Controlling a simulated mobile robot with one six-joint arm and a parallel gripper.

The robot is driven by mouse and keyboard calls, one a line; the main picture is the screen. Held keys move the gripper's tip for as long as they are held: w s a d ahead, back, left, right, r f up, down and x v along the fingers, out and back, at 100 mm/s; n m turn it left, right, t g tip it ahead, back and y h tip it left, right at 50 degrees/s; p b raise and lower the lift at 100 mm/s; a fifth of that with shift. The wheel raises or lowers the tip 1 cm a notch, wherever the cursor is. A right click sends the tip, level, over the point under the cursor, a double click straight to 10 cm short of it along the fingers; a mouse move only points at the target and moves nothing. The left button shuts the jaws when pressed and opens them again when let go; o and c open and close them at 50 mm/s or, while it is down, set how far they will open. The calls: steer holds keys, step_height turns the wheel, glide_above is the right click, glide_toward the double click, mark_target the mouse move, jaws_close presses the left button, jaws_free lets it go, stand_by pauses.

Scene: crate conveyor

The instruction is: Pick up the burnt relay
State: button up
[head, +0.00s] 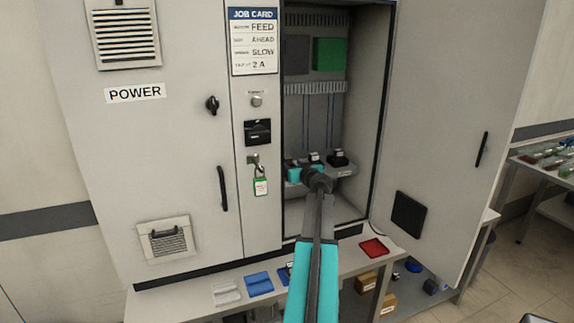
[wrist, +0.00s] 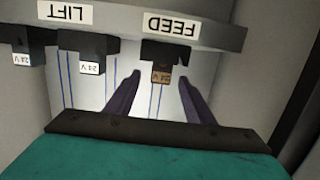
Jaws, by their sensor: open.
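The burnt relay (wrist: 160,73) is a dark block with a browned 24 V label, set in the socket marked FEED, which shows upside down in the wrist view. My gripper (wrist: 160,79) is open, with one finger on each side of this relay. It holds nothing, and I cannot tell whether a finger touches it. In the head view my gripper (head: 298,172) is at the relay shelf inside the open cabinet and largely hides that relay. Two other dark relays with pale 24 V labels (wrist: 90,66) (wrist: 28,58) sit beside it, under or near the LIFT label.
The relay shelf (wrist: 215,36) runs close to the fingers. The cabinet door (head: 450,120) stands open at the right.

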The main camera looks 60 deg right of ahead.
mark_target(289, 162)
stand_by(0.3)
steer(key=shift+p+x, duration=0.95)
steer(key=shift+x, duration=0.3)
steer(key=shift+p+x, duration=0.55)
steer(key=shift+x, duration=0.8)
steer(key=c, duration=1.1)
